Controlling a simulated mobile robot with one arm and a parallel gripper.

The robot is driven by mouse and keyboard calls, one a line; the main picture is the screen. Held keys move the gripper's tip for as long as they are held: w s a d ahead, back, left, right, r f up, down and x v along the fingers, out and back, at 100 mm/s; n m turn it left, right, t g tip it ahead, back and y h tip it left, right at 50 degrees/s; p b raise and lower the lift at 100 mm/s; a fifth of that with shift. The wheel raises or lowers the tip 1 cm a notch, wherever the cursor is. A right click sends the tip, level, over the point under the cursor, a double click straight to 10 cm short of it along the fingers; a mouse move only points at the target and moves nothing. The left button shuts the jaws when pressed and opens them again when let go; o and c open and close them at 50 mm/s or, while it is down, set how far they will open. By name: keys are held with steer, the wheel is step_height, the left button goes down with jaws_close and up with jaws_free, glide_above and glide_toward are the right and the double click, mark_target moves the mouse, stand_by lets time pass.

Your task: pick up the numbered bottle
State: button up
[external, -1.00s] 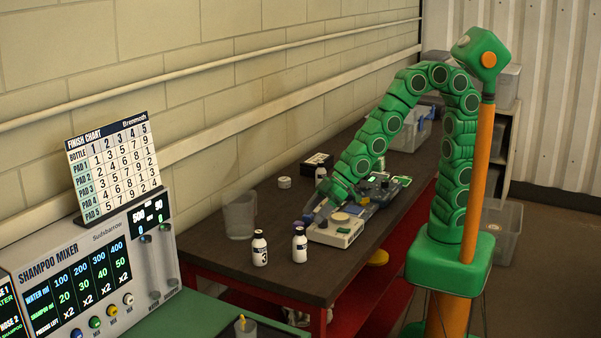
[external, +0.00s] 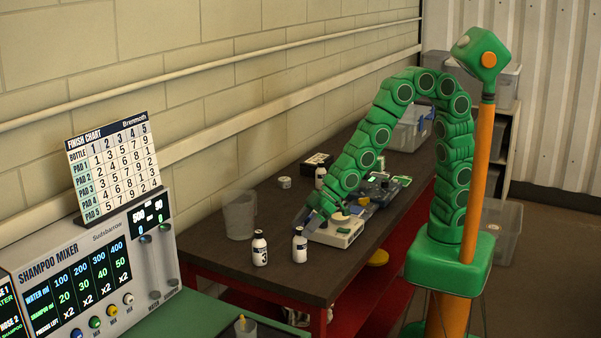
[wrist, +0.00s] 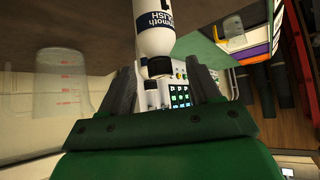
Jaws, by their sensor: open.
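A white bottle with a dark cap and a label reading 3 (external: 260,250) stands upright near the front end of the dark bench. A second white bottle with a dark label (external: 300,246) stands just right of it. My gripper (external: 308,220) is low over the bench, behind these two bottles. No number shows on that side. A smaller white and dark shape shows beyond its neck.
A clear beaker (external: 239,215) stands by the wall, left of my gripper; it also shows in the wrist view (wrist: 62,88). A pale box-shaped device (external: 336,232) sits just beside my gripper. A third bottle (external: 320,177) stands further back. The shampoo mixer (external: 95,275) is at front left.

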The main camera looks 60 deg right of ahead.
mark_target(300, 244)
steer(key=shift+x, duration=1.2)
jaws_close()
steer(key=shift+d, duration=0.1)
